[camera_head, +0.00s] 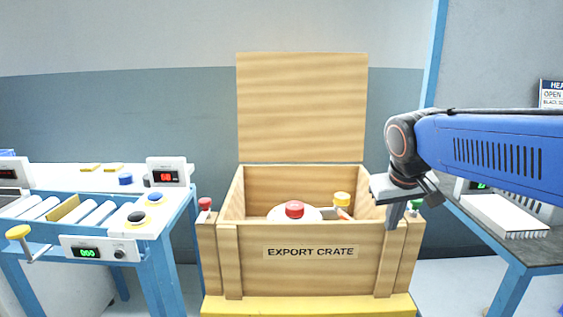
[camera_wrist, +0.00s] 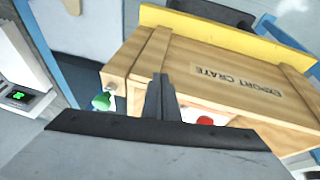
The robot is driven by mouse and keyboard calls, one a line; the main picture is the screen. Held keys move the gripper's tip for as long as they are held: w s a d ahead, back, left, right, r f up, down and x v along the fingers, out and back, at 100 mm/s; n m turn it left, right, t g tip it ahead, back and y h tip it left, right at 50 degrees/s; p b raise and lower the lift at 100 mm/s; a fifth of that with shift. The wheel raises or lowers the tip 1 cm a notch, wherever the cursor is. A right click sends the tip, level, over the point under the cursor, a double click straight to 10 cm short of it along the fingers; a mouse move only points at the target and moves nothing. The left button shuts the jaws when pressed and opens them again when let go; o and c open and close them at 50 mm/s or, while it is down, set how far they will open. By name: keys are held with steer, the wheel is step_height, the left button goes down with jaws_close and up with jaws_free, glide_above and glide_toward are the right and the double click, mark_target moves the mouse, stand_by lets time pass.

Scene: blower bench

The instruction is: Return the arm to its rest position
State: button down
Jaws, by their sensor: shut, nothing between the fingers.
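My gripper (camera_head: 394,216) hangs at the front right corner of the export crate in the head view, fingers pointing down. In the wrist view its fingers (camera_wrist: 161,84) are together, with nothing between them. My blue arm reaches in from the right edge. The wooden export crate (camera_head: 311,273) stands open with its lid (camera_head: 302,107) upright at the back. The gripper overlaps the crate's right wall in the picture; I cannot tell whether they touch.
Inside the crate are a white round thing with a red knob (camera_head: 294,209) and a yellow-topped item (camera_head: 342,199). A red knob (camera_head: 205,203) and a green knob (camera_wrist: 102,101) sit at the crate's sides. A roller bench (camera_head: 147,227) stands left, a dark-topped table (camera_head: 521,249) right.

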steer(key=s+d+f, duration=0.1)
steer(key=s+f, duration=0.4)
steer(key=s, duration=0.5)
steer(key=s+d+f+y, duration=0.1)
steer(key=s+f, duration=0.5)
steer(key=s, duration=0.4)
steer(key=shift+d+f+m+t, duration=0.15)
steer(key=shift+f+m+t, duration=0.15)
steer(key=shift+m, duration=0.1)
steer(key=shift+w+r, duration=0.1)
stand_by(0.8)
steer(key=w+r+y, duration=0.1)
steer(key=w+r, duration=0.4)
steer(key=w, duration=0.8)
steer(key=w+a+r+g, duration=0.1)
steer(key=w+r, duration=0.4)
steer(key=w, duration=0.8)
steer(key=w+a+r+y, duration=0.1)
steer(key=w+r, duration=0.4)
steer(key=w, duration=0.8)
steer(key=shift+w+y, duration=0.15)
steer(key=shift+y, duration=0.15)
steer(key=shift+f, duration=0.1)
